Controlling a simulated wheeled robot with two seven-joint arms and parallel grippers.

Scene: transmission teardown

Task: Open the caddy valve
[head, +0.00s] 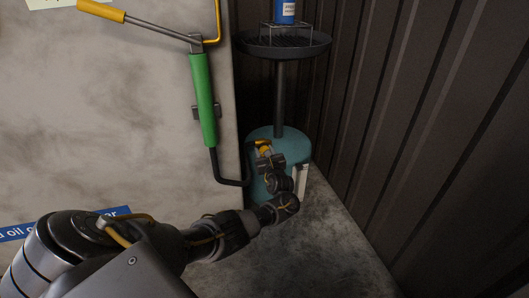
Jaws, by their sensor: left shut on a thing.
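The oil caddy stands in the corner, with a teal drum (266,133) at the bottom, a dark post and a wide black pan (283,42) on top. A small yellow part (263,148), which looks like the valve handle, shows at the drum's front. My left arm reaches in from the lower left, and my left gripper (265,158) is at this yellow part, shut on it. The gripper covers much of the drum's front and most of the valve, so how far the valve is turned cannot be told. My right gripper is not in view.
A green-sleeved tool (204,100) with a bent dark end hangs on the pale wall panel left of the caddy. A yellow-handled bar (101,11) is above it. A blue container (285,12) stands on a wire rack over the pan. Corrugated dark wall (410,110) closes the right side.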

